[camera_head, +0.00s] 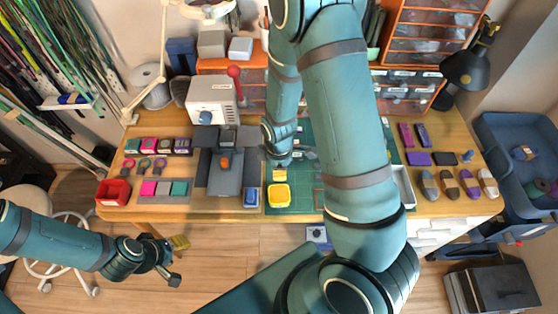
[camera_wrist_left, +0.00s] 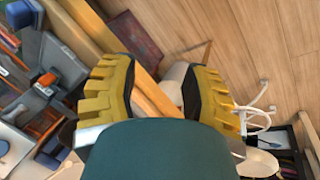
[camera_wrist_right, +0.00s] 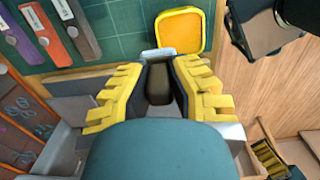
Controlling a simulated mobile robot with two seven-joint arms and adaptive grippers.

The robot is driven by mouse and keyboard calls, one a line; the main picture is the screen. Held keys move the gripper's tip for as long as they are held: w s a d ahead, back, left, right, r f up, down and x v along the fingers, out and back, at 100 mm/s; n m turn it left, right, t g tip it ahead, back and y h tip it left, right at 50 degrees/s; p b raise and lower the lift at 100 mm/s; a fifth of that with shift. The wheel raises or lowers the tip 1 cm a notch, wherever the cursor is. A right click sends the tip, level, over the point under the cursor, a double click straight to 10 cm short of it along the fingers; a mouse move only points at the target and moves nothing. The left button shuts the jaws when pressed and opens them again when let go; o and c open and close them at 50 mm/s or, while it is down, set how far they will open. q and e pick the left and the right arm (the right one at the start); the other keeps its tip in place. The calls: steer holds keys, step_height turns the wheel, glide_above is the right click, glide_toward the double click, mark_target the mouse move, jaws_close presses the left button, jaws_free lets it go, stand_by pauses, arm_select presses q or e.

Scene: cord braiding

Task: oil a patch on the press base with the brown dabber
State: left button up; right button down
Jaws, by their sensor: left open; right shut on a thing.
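The press with its grey base (camera_head: 226,183) stands left of centre on the table in the head view, an orange part (camera_head: 225,161) on it. My right gripper (camera_head: 280,174) is over the table, just beyond the yellow tray (camera_head: 279,196) and right of the press base. In the right wrist view it is shut on a dark brown piece, apparently the brown dabber (camera_wrist_right: 158,83), pointing toward the yellow tray (camera_wrist_right: 180,32). The dabber's far end is hard to make out. My left gripper (camera_head: 174,262) is open and empty, low in front of the table edge, apart from everything.
A green mat (camera_head: 300,203) lies under the tray. A small blue block (camera_head: 251,197) stands between tray and press. A red bin (camera_head: 113,193) and colour samples (camera_head: 163,188) are left. Several rounded blocks (camera_head: 450,186) are right. My right arm hides the table's middle.

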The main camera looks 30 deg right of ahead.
mark_target(279, 194)
steer(key=s, duration=0.1)
steer(key=s+a+f+b, duration=0.1)
steer(key=shift+s+a+f, duration=0.1)
steer(key=shift+s+a, duration=0.2)
arm_select(q)
steer(key=shift+g, duration=0.3)
steer(key=shift+s+a+f+b, duration=0.1)
steer(key=shift+s+f+b, duration=0.25)
steer(key=shift+f+b, duration=0.4)
steer(key=shift+s+d+f+b, duration=0.1)
steer(key=shift+s+f+b, duration=0.35)
steer(key=shift+f, duration=0.35)
steer(key=shift+s+a+f+b, duration=0.1)
steer(key=shift+s+f+b, duration=0.2)
steer(key=shift+f+b, duration=0.45)
arm_select(e)
steer(key=shift+f, duration=2.4)
arm_select(q)
steer(key=shift+f+b, duration=0.4)
steer(key=shift+f, duration=0.1)
arm_select(e)
steer(key=shift+f, duration=0.5)
arm_select(q)
steer(key=shift+r, duration=0.1)
arm_select(e)
steer(key=shift+r, duration=0.1)
